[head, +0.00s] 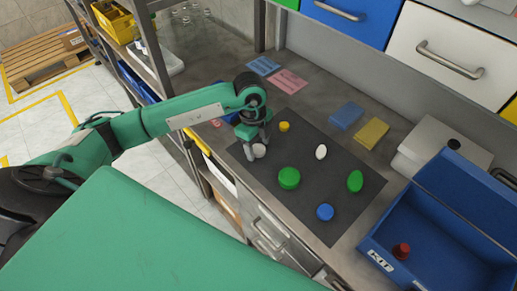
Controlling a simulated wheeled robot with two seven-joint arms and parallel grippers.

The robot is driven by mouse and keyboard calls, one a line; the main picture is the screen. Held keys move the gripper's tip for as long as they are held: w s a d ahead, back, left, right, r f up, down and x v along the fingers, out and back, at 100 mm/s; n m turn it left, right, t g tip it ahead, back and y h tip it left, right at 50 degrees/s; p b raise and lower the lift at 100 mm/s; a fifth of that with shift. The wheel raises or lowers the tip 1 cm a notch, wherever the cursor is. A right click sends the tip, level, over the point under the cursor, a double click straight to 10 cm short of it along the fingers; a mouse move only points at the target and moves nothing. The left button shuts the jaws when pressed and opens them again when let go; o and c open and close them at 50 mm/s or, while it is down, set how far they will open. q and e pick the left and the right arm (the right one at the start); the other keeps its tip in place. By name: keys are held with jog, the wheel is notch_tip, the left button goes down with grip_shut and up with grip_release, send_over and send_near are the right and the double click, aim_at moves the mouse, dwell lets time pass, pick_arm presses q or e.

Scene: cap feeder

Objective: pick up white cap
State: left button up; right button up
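A light grey-white round cap (259,150) is at the left part of the dark mat (318,222), right at the fingertips of my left gripper (254,146). The gripper points down at it. I cannot tell whether the fingers are closed on the cap or only around or beside it. A second white piece (321,152), oval in outline, stands on the mat to the right, apart from the gripper. My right gripper is not in view.
The mat also holds a yellow cap (284,127), a large green cap (289,178), a green oval piece (355,181) and a blue cap (325,212). A blue KIT box (378,262) with a red piece (401,251) stands at right. Drawers (350,12) line the back.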

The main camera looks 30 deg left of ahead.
pick_arm(q)
jog(key=c, duration=0.8)
jog(key=shift+c, duration=0.2)
jog(key=shift+r, duration=0.15)
